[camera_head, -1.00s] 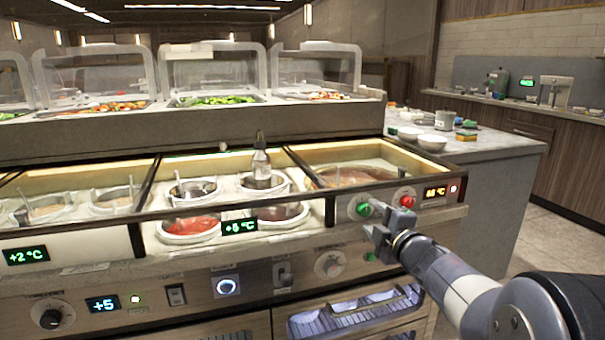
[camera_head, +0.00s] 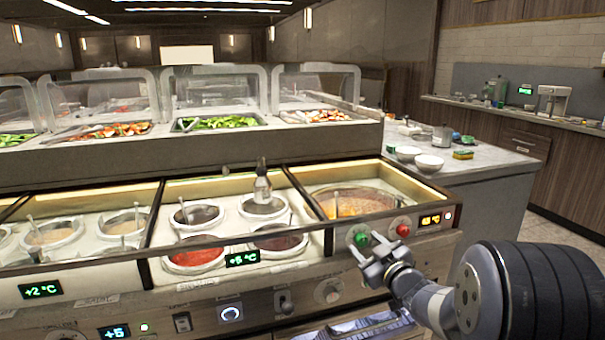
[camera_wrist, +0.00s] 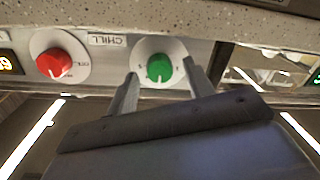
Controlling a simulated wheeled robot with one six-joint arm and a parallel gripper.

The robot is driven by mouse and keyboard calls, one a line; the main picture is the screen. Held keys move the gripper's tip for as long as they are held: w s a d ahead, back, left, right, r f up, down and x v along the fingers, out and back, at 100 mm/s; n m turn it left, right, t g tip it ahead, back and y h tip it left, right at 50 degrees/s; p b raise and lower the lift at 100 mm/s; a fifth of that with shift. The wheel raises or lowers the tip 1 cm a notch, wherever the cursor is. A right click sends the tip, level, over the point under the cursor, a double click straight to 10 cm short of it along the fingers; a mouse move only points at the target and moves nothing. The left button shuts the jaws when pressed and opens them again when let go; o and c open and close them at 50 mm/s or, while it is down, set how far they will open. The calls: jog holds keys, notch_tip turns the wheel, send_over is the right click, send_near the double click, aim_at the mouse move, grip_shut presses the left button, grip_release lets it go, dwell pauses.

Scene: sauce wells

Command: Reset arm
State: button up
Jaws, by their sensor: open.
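My gripper (camera_head: 369,262) is in front of the sauce station's front panel, at the right end, with its fingers apart and empty. In the wrist view the two fingers (camera_wrist: 160,88) point at the green knob (camera_wrist: 159,68), one on each side of it; I cannot tell whether they touch it. The green knob also shows in the head view (camera_head: 361,239), just beyond the fingertips. The red knob (camera_head: 403,230) is to its right in the head view, and it shows in the wrist view (camera_wrist: 55,64) to the left. My forearm lies at the lower right.
The counter holds sauce wells, with red sauce (camera_head: 196,257) in one, a bottle (camera_head: 262,186) and a large orange-brown well (camera_head: 352,203). Small displays (camera_head: 432,220) sit on the panel edge. Glass guards (camera_head: 213,92) stand behind. A side counter (camera_head: 480,165) with bowls is at right.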

jog(key=m+p, duration=0.4)
jog(key=shift+r+m, duration=0.15)
jog(key=shift+m, duration=0.25)
jog(key=v, duration=0.4)
jog(key=shift+d+f, duration=0.1)
jog(key=shift+f, duration=0.15)
jog(key=shift+s+a+f+b, duration=0.15)
jog(key=shift+a+b, duration=0.1)
jog(key=shift+b, duration=0.5)
